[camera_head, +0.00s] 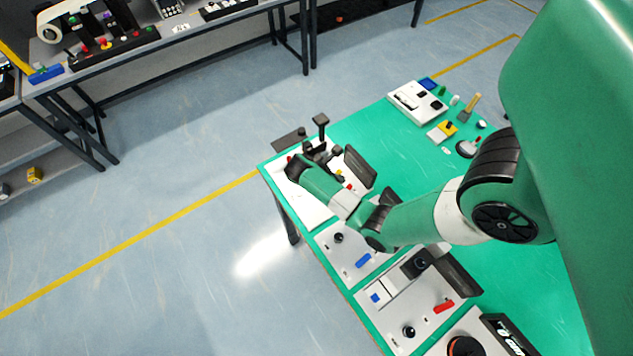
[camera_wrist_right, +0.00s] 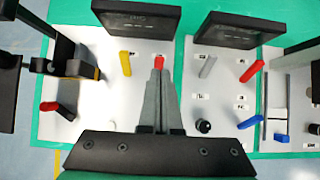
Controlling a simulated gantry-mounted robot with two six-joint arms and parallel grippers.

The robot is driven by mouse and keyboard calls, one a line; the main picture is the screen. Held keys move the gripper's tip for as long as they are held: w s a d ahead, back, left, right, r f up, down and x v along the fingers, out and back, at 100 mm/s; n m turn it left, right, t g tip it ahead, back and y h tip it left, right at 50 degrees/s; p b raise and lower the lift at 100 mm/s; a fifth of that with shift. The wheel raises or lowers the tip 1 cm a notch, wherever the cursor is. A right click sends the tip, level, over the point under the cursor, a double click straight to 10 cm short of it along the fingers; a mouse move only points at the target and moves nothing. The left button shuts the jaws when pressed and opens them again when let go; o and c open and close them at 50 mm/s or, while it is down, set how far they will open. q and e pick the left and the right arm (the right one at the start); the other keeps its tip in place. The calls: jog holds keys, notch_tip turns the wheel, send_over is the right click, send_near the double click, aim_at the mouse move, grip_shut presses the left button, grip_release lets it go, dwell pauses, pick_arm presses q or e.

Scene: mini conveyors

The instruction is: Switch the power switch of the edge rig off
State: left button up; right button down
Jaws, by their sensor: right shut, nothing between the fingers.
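My right gripper (camera_wrist_right: 160,78) is shut and empty in the right wrist view, its grey fingertips together over a white panel (camera_wrist_right: 100,100). A red switch (camera_wrist_right: 158,62) shows right at the fingertips; whether they touch it I cannot tell. A yellow lever (camera_wrist_right: 125,64) stands just left of the fingers. A red-and-black switch (camera_wrist_right: 58,109) is at the panel's lower left. The labels are too small to read, so I cannot tell which switch is the edge rig's power switch. In the head view my right arm covers part of this panel (camera_head: 308,208). My left gripper is not in view.
A neighbouring panel (camera_wrist_right: 222,110) carries a grey lever, a red switch, a black knob and a blue switch. Dark upright screens (camera_wrist_right: 138,17) stand behind the panels. A black stand (camera_head: 321,122) rises by the far panel. Bare green table (camera_head: 395,155) lies right of the panels.

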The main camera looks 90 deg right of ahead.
jog(key=r, duration=0.3)
jog(key=shift+s+d+r, duration=0.1)
jog(key=shift+s+r, duration=0.1)
jog(key=shift+r, duration=0.05)
